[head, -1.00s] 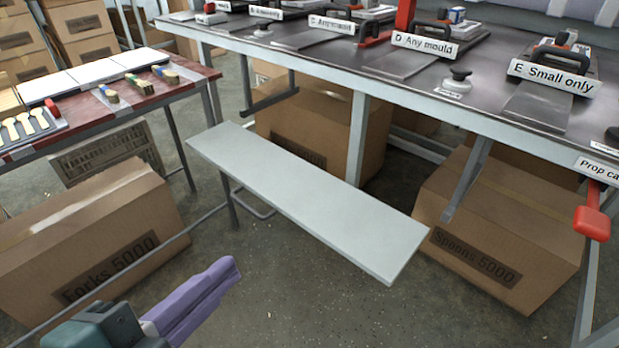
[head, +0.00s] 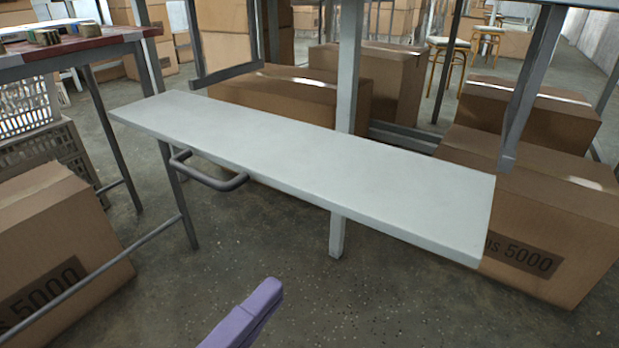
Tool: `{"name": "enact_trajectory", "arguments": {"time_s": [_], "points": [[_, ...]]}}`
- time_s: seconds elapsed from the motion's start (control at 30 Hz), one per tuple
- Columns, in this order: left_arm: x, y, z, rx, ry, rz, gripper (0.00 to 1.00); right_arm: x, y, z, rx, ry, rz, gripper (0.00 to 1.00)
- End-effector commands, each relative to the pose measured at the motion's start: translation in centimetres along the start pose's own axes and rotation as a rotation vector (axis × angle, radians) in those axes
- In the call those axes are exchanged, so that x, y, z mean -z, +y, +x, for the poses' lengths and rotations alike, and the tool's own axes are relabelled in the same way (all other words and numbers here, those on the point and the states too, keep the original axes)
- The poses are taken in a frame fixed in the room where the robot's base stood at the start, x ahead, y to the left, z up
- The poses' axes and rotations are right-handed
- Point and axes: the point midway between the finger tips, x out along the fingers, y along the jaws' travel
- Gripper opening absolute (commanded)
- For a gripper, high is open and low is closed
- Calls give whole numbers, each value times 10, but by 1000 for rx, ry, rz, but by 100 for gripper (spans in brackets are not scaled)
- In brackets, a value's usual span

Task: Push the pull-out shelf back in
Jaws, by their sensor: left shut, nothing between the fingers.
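The pull-out shelf (head: 310,170) is a long pale grey board that juts out below the big table's edge, across the middle of the head view. A dark grey bar handle (head: 209,174) hangs under its front edge at the left. My left gripper (head: 268,293) has purple fingers and is shut and empty. It is in front of and below the shelf, apart from it and from the handle. Its wrist is cut off by the bottom edge. My right gripper is not in view.
The big table's leg (head: 347,90) stands behind the shelf. A red-topped side table (head: 70,52) is at upper left. The floor (head: 390,300) before the shelf is clear.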

Motion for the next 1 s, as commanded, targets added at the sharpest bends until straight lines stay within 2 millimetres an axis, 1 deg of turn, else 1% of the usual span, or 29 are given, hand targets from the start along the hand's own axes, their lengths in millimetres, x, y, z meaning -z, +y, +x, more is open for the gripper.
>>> {"name": "enact_trajectory", "arguments": {"time_s": [0.03,0.3,0.4,0.5,0.6,0.7,1.0], "points": [[0,2,10,4,1,1,0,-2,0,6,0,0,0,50],[0,3,69,5,0,0,0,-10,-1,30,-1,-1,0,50],[0,3,88,4,0,-2,0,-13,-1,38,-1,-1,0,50],[0,3,102,2,1,-1,0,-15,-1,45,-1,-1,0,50],[0,2,112,1,0,-2,0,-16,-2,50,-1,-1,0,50],[0,2,118,-1,0,-2,0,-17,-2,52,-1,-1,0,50],[0,0,120,-2,0,-2,0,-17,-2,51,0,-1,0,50]]}}
